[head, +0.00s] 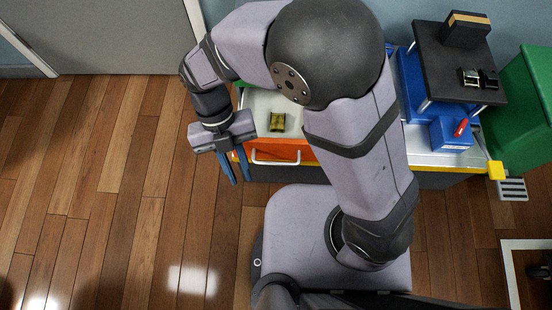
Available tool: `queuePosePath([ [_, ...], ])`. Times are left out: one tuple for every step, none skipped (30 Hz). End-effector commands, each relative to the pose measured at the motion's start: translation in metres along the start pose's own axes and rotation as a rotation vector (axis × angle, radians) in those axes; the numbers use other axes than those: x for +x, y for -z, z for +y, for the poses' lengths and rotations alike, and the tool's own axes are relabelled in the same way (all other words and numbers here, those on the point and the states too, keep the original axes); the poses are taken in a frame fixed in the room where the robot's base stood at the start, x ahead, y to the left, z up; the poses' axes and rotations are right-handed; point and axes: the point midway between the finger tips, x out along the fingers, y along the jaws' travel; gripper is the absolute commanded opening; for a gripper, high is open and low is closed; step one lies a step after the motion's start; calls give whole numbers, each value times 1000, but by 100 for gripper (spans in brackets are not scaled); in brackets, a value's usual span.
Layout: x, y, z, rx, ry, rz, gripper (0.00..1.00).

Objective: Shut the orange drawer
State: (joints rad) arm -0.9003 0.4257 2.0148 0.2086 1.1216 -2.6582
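The orange drawer (298,153) is at the front left of the workbench, with a pale handle (277,161) on its front. A pale surface with a small olive-gold block (277,122) shows behind the orange front. My arm covers the drawer's right part, so I cannot tell how far it stands out. My gripper (238,181) points down just left of the handle, close to the drawer's front left corner. Its two blue fingers show with a narrow gap between them and nothing held. I cannot tell whether they touch the drawer.
To the right on the bench are a blue bin (451,134) with a red item (461,128) and a raised black platform (450,60) carrying a dark box (466,28). A green container (530,100) stands at far right. The wooden floor (120,200) at left is clear.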

Motion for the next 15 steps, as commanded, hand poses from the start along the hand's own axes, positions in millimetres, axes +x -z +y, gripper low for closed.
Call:
queuePosePath([
  [42,8,12,-62,70,43,18],
  [60,14,17,-94,108,63,18],
  [84,22,22,-136,159,89,18],
  [102,28,25,-166,198,107,18],
  [119,32,27,-198,241,122,18],
  [143,38,28,-244,303,137,18],
  [160,41,26,-281,354,145,18],
  [176,43,24,-317,405,152,18],
  [195,45,19,-366,477,160,18],
  [208,46,14,-401,534,166,18],
  [219,46,8,-435,590,172,18],
  [231,45,0,-476,665,178,18],
  [239,44,-6,-503,722,182,18],
  [245,42,-12,-523,777,182,18],
  [251,38,-20,-542,851,180,18],
])
